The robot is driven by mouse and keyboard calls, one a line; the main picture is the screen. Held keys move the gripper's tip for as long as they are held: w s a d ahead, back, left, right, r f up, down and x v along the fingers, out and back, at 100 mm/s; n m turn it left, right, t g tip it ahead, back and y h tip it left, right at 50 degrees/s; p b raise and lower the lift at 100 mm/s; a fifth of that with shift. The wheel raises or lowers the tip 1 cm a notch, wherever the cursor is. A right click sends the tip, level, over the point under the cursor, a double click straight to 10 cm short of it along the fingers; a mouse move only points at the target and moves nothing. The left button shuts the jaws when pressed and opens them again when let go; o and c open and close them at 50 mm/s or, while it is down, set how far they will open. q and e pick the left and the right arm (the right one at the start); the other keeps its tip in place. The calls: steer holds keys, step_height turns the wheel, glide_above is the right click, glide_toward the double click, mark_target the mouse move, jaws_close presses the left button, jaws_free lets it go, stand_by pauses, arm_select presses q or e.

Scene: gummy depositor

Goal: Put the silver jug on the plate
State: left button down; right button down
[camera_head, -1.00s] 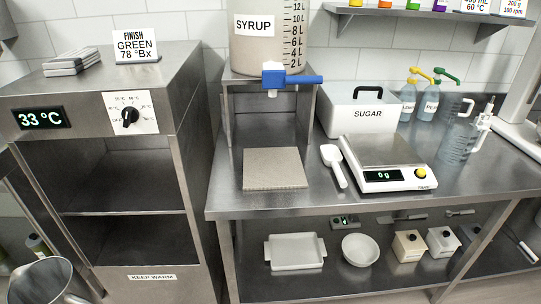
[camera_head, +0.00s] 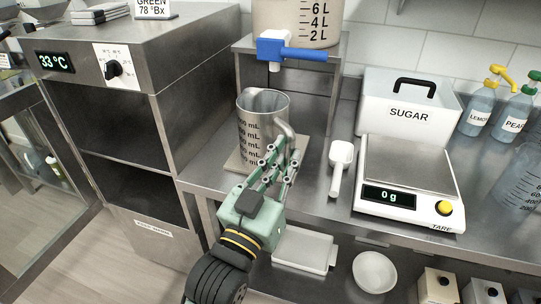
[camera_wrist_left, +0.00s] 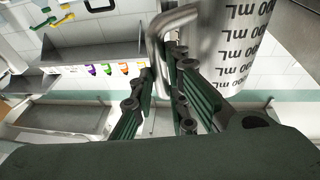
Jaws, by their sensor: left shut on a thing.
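The silver jug (camera_head: 258,122) is a metal jug with mL marks, upright below the blue-handled syrup tap (camera_head: 290,50). It stands over the flat square beige plate (camera_head: 232,164), which it partly covers; I cannot tell whether its base touches the plate. My left gripper (camera_head: 281,160) is at the jug's front right, shut on its handle. In the left wrist view the handle (camera_wrist_left: 167,28) runs between the fingers of the left gripper (camera_wrist_left: 160,85), with the jug's body (camera_wrist_left: 238,45) beside it. My right gripper is not in view.
Right of the plate lie a white scoop (camera_head: 340,165) and a scale (camera_head: 408,185) reading 0 g. Behind them is a white sugar box (camera_head: 408,110). The metal stand (camera_head: 245,70) of the syrup tank is close around the jug. A keep-warm cabinet (camera_head: 150,90) stands left.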

arm_select(q)
steer(key=d+r+h, duration=0.1)
steer(key=d+r, duration=0.2)
steer(key=d, duration=0.1)
steer(key=shift+m, duration=0.3)
steer(key=w+a+f, duration=0.1)
steer(key=w+f, duration=0.1)
steer(key=w, duration=0.1)
steer(key=w+a+f, duration=0.2)
steer(key=w, duration=0.2)
steer(key=w+a+f, duration=0.1)
steer(key=w+f, duration=0.2)
steer(key=w, duration=0.1)
steer(key=shift+a, duration=0.15)
step_height(320, 180, down, 4)
steer(key=shift+f, duration=0.1)
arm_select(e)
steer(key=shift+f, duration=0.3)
arm_select(q)
steer(key=c, duration=1.7)
jaws_free()
steer(key=shift+g, duration=0.3)
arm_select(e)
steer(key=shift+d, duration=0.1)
